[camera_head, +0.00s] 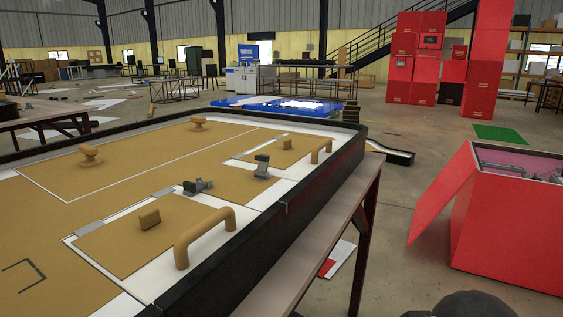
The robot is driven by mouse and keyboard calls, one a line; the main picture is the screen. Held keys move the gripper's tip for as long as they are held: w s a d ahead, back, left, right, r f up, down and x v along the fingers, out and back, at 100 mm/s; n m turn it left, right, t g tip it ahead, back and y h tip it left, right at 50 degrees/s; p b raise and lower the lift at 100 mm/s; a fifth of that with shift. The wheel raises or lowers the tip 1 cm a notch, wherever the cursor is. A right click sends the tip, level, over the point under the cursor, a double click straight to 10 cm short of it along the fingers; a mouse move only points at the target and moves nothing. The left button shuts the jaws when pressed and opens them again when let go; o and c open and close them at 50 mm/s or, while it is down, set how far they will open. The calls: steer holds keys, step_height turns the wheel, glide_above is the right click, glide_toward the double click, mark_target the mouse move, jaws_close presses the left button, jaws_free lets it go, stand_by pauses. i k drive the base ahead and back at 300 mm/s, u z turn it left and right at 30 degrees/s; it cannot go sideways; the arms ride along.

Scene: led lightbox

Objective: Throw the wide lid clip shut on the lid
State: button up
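A tan lid panel (112,237) with a small block knob (149,218) lies in the near part of the black-rimmed box. A smaller tan lid panel (268,153) lies farther back on the right. A low dark grey clip (197,187) sits at the far edge of the near lid. A second grey clip (262,167) stands upright between the two lids, its top tilted up. I cannot tell from this view which clip is the wide one, nor whether the low clip is latched. My gripper is not in view.
A tan arched handle (204,234) stands by the near lid, and a smaller one (321,150) stands farther back. The raised black rim (255,240) borders the box. A red open crate (510,225) stands on the floor at right. Floor between is mostly clear.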

mark_target(263, 160)
steer(key=u, duration=0.5)
steer(key=k, duration=1.15)
steer(key=u, duration=0.3)
steer(key=i, duration=0.4)
steer(key=u, duration=0.3)
